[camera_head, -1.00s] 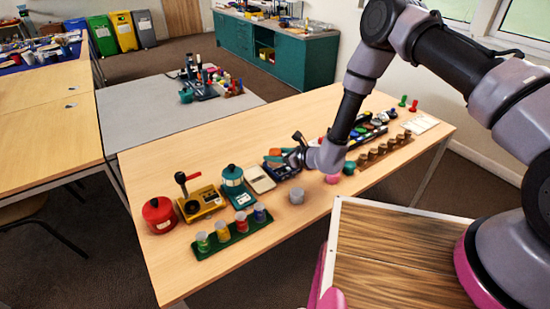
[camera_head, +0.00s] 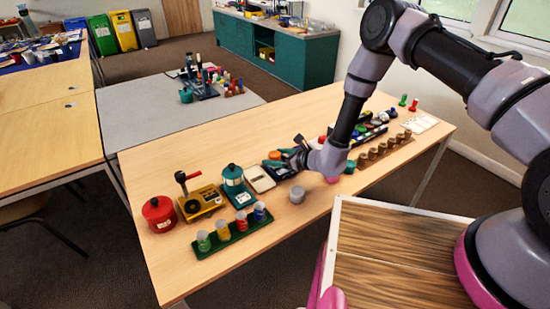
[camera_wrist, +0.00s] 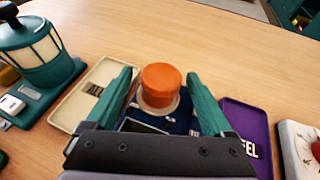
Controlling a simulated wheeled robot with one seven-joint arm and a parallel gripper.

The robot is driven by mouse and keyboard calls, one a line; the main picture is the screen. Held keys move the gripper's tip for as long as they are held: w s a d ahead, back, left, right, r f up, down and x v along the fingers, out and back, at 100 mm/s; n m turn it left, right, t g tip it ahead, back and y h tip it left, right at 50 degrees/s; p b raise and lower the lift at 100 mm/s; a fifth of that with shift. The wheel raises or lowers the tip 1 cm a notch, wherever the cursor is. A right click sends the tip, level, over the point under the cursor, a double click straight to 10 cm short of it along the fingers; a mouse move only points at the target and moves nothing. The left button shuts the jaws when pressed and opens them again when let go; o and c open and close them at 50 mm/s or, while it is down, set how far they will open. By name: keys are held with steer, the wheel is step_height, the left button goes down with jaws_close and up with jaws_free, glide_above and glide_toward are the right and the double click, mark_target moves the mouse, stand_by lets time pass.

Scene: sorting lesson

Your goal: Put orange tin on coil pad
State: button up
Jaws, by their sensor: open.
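The orange tin (camera_wrist: 161,84) stands upright on a pale round ring or disc (camera_wrist: 174,107) that lies on a navy blue tray or pad (camera_wrist: 190,123). I cannot tell for sure whether this is the coil pad, as its near part is hidden by my gripper. The tin also shows in the head view (camera_head: 274,155), just left of my gripper. My gripper (camera_wrist: 159,76) is open, with one teal finger on each side of the tin and a visible gap on both sides. It also shows in the head view (camera_head: 287,153).
A cream tray (camera_wrist: 72,108) lies left of the blue one and a purple labelled plate (camera_wrist: 240,118) lies right. A teal lantern (camera_head: 233,176) and a green rack of small jars (camera_head: 206,247) stand farther left. A grey cylinder (camera_head: 297,196) stands toward the table's front.

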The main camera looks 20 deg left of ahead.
steer(key=v, duration=1.1)
steer(key=shift+d+r, duration=0.15)
steer(key=shift+r, duration=0.05)
step_height(320, 180, up, 16)
steer(key=w+n+g+y, duration=0.2)
steer(key=n+g, duration=0.1)
steer(key=n, duration=0.2)
steer(key=s+d+r+n+g+h, duration=0.1)
steer(key=s+d+r+n+g, duration=0.15)
steer(key=r, duration=0.55)
steer(key=s+d+r+n+g, duration=0.1)
steer(key=d+r+n, duration=0.25)
steer(key=r, duration=0.45)
steer(key=s+d+r+n+t+h, duration=0.2)
steer(key=s+d+r+h, duration=0.2)
steer(key=d, duration=0.6)
steer(key=s+d+r+n+t+h, duration=0.2)
steer(key=s+d+r+t+h, duration=0.1)
steer(key=d+r, duration=0.4)
steer(key=s+d+r+n+t+h, duration=0.3)
steer(key=s+d+r, duration=0.3)
steer(key=d, duration=0.6)
steer(key=shift+d+r+h, duration=0.35)
steer(key=shift+d+h, duration=0.05)
steer(key=shift+h, duration=0.4)
